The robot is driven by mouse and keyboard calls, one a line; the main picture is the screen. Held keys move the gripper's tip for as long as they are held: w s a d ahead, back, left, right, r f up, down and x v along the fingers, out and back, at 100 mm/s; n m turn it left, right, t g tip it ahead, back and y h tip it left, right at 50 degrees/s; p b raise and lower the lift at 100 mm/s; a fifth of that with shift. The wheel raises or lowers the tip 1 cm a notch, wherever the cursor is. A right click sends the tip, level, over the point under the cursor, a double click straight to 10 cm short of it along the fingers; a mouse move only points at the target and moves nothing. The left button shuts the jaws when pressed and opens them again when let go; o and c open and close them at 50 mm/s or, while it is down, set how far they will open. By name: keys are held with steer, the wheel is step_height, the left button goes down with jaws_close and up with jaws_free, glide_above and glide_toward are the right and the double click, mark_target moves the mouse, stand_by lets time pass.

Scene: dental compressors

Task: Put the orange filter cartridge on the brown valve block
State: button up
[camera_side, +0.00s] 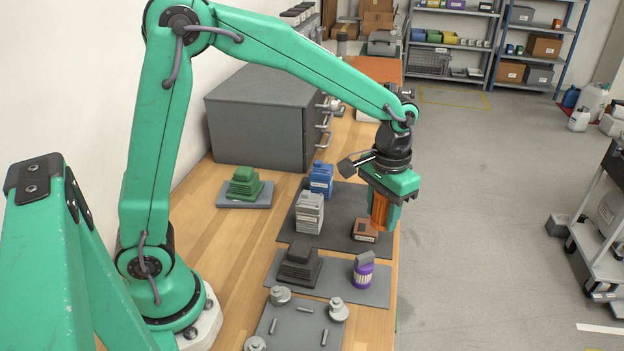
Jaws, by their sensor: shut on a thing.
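My gripper (381,205) is shut on the orange filter cartridge (379,211) and points down at the right side of the bench. The cartridge is upright, its upper part hidden between the jaws. The brown valve block (365,236) sits on a dark grey mat (342,242) just below the cartridge, with a pale label on its front. The cartridge's lower end overlaps the block's right part in this view. I cannot tell whether they touch.
On the dark mat stand a grey block (309,212) and a blue block (321,180). Nearer are a black block (299,263) and a purple cartridge (363,269). A green block (245,184) stands left, before a grey drawer cabinet (262,115). The bench edge is close on the right.

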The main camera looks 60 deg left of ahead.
steer(key=shift+s+d, duration=0.1)
steer(key=shift+s, duration=0.15)
glide_above(365, 227)
step_height(365, 227, down, 7)
steer(key=shift+w, duration=0.1)
steer(key=shift+f, duration=2)
steer(key=shift+f, duration=0.15)
steer(key=o, duration=1)
step_height(365, 227, up, 12)
steer(key=shift+r, duration=0.2)
